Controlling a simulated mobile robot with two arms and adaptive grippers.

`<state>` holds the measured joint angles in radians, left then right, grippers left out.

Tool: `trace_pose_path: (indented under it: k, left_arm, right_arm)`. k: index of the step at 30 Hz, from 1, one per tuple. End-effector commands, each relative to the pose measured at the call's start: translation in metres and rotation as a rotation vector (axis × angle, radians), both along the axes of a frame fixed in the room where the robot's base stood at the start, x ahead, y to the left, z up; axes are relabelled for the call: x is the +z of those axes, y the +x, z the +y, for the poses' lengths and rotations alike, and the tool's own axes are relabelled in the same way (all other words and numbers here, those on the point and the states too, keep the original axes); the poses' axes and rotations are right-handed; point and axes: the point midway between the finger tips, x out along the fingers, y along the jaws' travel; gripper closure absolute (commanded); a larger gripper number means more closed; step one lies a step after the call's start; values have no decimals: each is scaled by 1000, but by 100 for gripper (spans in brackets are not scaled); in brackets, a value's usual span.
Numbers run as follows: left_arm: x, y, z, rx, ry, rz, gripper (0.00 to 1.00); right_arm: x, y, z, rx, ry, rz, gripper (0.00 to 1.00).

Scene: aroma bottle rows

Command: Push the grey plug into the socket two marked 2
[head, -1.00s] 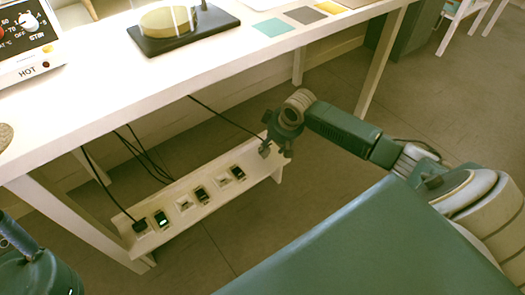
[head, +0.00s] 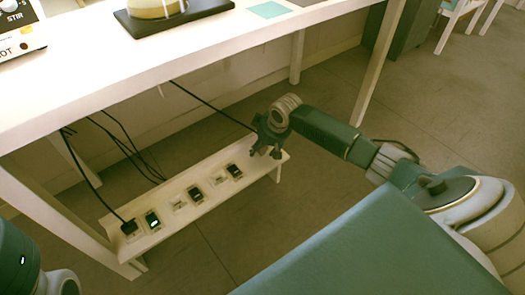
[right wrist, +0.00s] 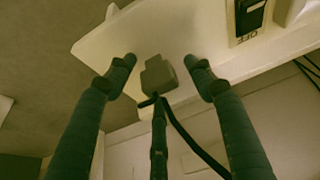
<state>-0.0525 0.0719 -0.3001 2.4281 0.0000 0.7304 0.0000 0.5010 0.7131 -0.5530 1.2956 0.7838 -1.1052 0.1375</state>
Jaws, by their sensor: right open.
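The grey plug (right wrist: 158,78) sits between my right gripper's two fingers in the right wrist view, with a dark cable at it. My right gripper (right wrist: 159,61) is open, one finger on each side of the plug with gaps. In the head view my right gripper (head: 265,151) is over the right end of the white socket strip (head: 162,232) and hides most of the plug. The strip holds a bare socket (head: 218,181) and another bare socket (head: 179,205). Their number marks are too small to read. My left gripper is out of view.
A black plug (head: 128,227) is in the strip's left end, beside a lit switch (head: 152,220). Dark switches (head: 234,171) alternate with the sockets. The white table (head: 200,62) overhangs the strip, and black cables (head: 125,145) hang behind it. Floor to the right is clear.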

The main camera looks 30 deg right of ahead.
Motion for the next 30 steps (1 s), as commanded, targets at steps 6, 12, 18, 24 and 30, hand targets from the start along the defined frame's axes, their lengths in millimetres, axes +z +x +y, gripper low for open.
trace_pose_path:
  k: [6, 12, 18, 24, 30]
  left_arm:
    - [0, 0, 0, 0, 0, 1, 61]
    - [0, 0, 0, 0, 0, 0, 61]
    - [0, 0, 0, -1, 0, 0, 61]
    - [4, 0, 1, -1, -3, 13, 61]
    - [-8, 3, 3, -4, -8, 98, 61]
  right_arm:
    - [1, 0, 0, 0, 0, 0, 69]
    - [1, 0, 0, 0, 0, 0, 100]
    - [1, 0, 0, 0, 0, -1, 100]
    - [16, 1, 0, 0, 0, -3, 100]
    - [56, 1, 0, 1, 0, -4, 100]
